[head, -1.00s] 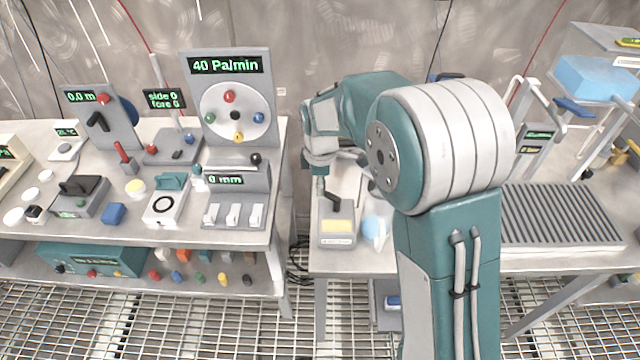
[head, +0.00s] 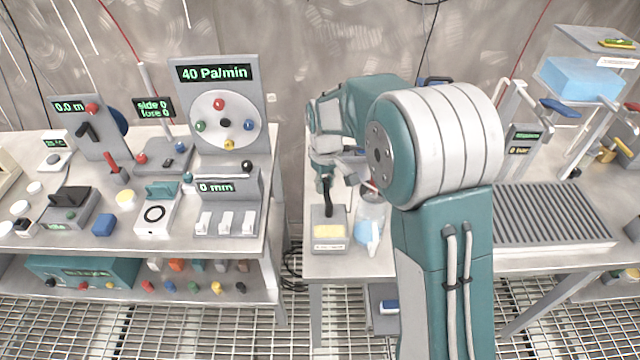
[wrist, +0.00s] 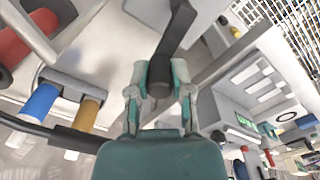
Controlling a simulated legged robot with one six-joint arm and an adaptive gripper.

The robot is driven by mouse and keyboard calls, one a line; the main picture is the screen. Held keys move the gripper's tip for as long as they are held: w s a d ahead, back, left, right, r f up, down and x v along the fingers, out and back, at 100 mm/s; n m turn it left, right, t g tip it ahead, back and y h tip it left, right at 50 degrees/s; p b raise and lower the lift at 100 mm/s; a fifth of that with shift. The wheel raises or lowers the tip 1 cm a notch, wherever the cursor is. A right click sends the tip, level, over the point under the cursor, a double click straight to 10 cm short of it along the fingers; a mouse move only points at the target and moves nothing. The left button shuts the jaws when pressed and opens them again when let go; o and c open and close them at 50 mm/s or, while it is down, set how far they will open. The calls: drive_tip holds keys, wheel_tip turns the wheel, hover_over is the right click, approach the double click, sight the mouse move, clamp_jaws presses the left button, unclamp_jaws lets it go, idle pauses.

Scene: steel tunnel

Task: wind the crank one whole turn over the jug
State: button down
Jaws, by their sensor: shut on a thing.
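My gripper (wrist: 160,85) is shut on the dark round knob of the crank (wrist: 178,28) in the wrist view. A finger lies on each side of the knob, and the dark grey crank arm runs from it toward the top of the picture. In the head view my gripper (head: 325,170) is at the end of my bent arm, above the small table. A dark upright piece shows beneath it; I cannot tell its exact join to the crank. The clear jug (head: 370,228) with a light blue lower part stands just right of this, partly hidden by my arm. I cannot make out the jug in the wrist view.
A grey box with a yellow panel (head: 329,232) stands left of the jug. A left bench (head: 130,238) carries dials and switches. A ribbed grey plate (head: 550,215) lies to the right. Blue (wrist: 40,103) and orange (wrist: 87,113) cylinders show in the wrist view.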

drive_tip(key=shift+s+d+f+m, duration=0.15)
drive_tip(key=shift+d+m, duration=0.35)
drive_tip(key=shift+m, duration=0.85)
drive_tip(key=shift+s+d+r+m, duration=0.15)
drive_tip(key=shift+d+m, duration=0.35)
drive_tip(key=shift+m, duration=0.9)
drive_tip(key=shift+s+d+f+m, duration=0.15)
drive_tip(key=shift+d+m, duration=0.35)
drive_tip(key=shift+m, duration=0.85)
drive_tip(key=c, duration=0.5)
unclamp_jaws()
drive_tip(key=shift+c, duration=0.2)
drive_tip(key=shift+w, duration=0.1)
